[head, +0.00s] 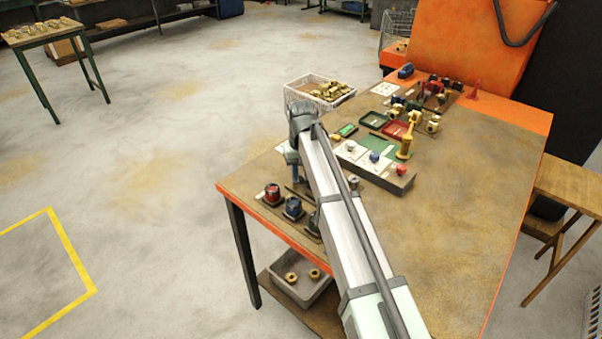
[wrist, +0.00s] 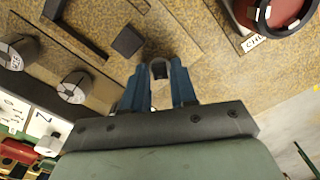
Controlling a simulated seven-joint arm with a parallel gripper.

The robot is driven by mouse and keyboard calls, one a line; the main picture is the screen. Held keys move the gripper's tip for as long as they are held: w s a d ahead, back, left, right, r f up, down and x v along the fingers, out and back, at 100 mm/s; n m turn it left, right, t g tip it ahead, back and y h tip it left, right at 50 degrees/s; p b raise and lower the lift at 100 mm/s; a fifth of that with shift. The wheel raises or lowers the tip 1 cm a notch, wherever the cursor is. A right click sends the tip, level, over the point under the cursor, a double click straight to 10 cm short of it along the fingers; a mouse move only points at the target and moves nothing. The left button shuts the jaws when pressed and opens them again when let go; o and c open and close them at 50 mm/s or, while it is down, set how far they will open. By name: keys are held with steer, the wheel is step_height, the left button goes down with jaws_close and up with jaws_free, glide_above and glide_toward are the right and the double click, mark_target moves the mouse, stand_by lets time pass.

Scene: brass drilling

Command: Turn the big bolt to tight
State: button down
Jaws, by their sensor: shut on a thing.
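My gripper (wrist: 159,72) has blue fingers and is shut on a small grey round-ended piece (wrist: 158,67), of which only the end shows between the fingertips. I cannot tell whether this piece is the big bolt or a tool. Two grey cylinders stand to its left in the wrist view: a near one (wrist: 75,87) with a slotted top and a far one (wrist: 17,53) with a dark marked top. Neither can be surely named as the big bolt. In the head view my gripper (head: 297,178) is low over the bench's left part, partly hidden by my arm.
A red round-topped thing (wrist: 285,12) with a label stands at upper right in the wrist view. A dark L-shaped bar (wrist: 78,35) and a dark block (wrist: 127,40) lie nearby. The bench (head: 470,190) is clear at right; a crate of brass parts (head: 325,92) stands beyond it.

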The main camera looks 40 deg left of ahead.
steer(key=shift+m, duration=0.6)
steer(key=c, duration=0.9)
jaws_free()
steer(key=shift+r, duration=0.15)
step_height(320, 180, up, 14)
steer(key=shift+f, duration=0.2)
steer(key=shift+c, duration=0.4)
